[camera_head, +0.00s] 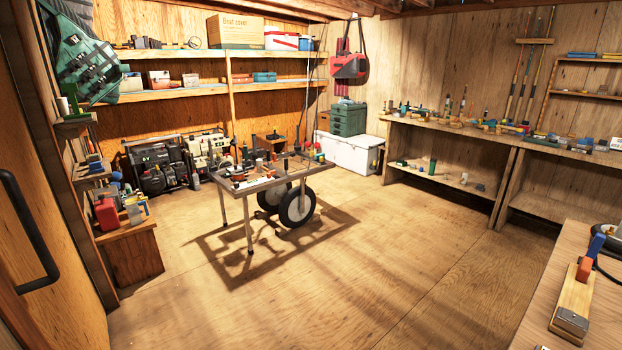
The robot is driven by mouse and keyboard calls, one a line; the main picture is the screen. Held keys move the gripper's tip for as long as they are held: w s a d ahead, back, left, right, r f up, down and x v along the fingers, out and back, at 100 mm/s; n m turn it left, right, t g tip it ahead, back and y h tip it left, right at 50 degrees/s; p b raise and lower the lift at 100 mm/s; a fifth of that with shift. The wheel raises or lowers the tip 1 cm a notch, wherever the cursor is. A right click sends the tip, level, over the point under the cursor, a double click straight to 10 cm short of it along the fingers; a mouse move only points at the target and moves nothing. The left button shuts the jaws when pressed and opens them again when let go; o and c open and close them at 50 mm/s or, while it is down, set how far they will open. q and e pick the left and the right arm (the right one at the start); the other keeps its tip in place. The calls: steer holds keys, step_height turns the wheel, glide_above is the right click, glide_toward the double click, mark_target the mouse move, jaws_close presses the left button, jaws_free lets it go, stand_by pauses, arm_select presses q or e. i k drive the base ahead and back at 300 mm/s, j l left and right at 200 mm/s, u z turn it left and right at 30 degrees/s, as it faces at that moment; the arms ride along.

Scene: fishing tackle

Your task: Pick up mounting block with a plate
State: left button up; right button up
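A long wooden block (574,296) lies on the light wooden bench top at the lower right. A grey metal plate (570,321) sits on its near end. An orange piece (585,269) and a blue piece (596,245) rise at its far end. It looks like the mounting block with a plate, though similar small items on the cart and shelves are too small to tell. Neither of my grippers shows in the head view.
A wheeled cart (265,182) crowded with small items stands mid-room. The light bench top (541,290) fills the lower right corner. A white cooler (350,154) and a workbench (508,151) line the far and right walls. The plywood floor (400,260) between is clear.

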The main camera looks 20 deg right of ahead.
mark_target(577, 325)
steer(key=i+z, duration=0.7)
steer(key=z, duration=0.25)
steer(key=i+j+z, duration=0.25)
steer(key=z, duration=0.2)
steer(key=i+z, duration=0.2)
steer(key=z, duration=0.25)
steer(key=i+j+z, duration=0.15)
steer(key=z, duration=0.3)
steer(key=i+j+z, duration=0.15)
steer(key=z, duration=0.25)
steer(key=i+j+z, duration=0.1)
steer(key=j+z, duration=0.15)
steer(key=z, duration=0.2)
steer(key=j+z, duration=0.25)
steer(key=z, duration=0.2)
steer(key=i+j+z, duration=0.1)
steer(key=j+z, duration=0.2)
steer(key=z, duration=0.15)
